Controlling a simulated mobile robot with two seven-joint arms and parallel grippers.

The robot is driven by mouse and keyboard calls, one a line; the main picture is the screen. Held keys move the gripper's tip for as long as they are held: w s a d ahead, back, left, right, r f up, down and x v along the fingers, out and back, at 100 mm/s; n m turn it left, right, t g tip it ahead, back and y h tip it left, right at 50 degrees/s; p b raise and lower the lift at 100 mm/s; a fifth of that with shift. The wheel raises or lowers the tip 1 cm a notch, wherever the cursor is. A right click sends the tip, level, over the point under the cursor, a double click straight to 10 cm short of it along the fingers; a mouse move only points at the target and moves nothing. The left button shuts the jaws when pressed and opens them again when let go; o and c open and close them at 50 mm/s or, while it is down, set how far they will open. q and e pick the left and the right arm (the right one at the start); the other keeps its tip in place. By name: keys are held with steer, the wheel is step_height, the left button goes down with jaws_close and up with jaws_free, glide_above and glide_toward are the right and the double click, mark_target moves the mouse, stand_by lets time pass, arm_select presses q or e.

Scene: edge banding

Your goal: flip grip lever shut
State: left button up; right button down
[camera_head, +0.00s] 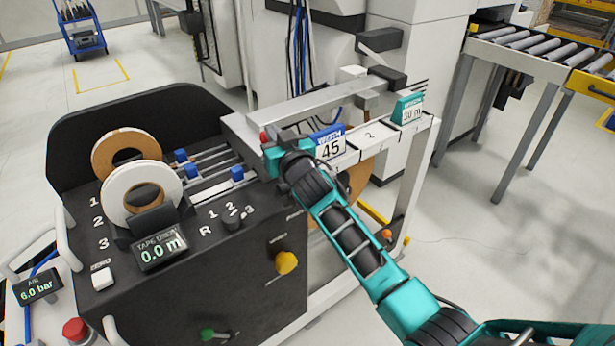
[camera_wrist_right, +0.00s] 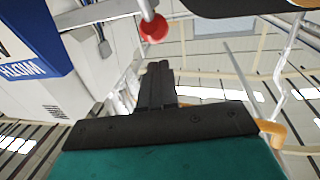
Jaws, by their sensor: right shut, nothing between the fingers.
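A lever with a red ball knob (camera_head: 264,137) is at the left end of the grey beam on top of the machine. In the right wrist view its red knob (camera_wrist_right: 153,28) sits on a grey rod, just beyond my fingertips. My right gripper (camera_head: 284,135) is beside the knob, reaching in from the lower right. In the right wrist view its fingers (camera_wrist_right: 158,68) are shut together and empty, with a visible gap to the knob. My gripper and wrist hide part of the lever's surroundings. My left gripper is not in view.
Tape rolls (camera_head: 142,192) and blue-ended rods (camera_head: 237,174) are to the left. A roller conveyor (camera_head: 530,55) stands at the far right.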

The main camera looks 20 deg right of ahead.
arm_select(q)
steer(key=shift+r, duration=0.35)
arm_select(e)
steer(key=shift+w+a+f+g, duration=0.15)
steer(key=shift+w+a+g, duration=0.1)
steer(key=shift+w, duration=0.4)
steer(key=shift+w+a+f+g, duration=0.1)
steer(key=shift+w+a+g, duration=0.1)
steer(key=shift+w, duration=0.45)
steer(key=shift+w, duration=0.1)
arm_select(q)
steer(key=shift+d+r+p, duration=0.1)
steer(key=shift+p, duration=0.2)
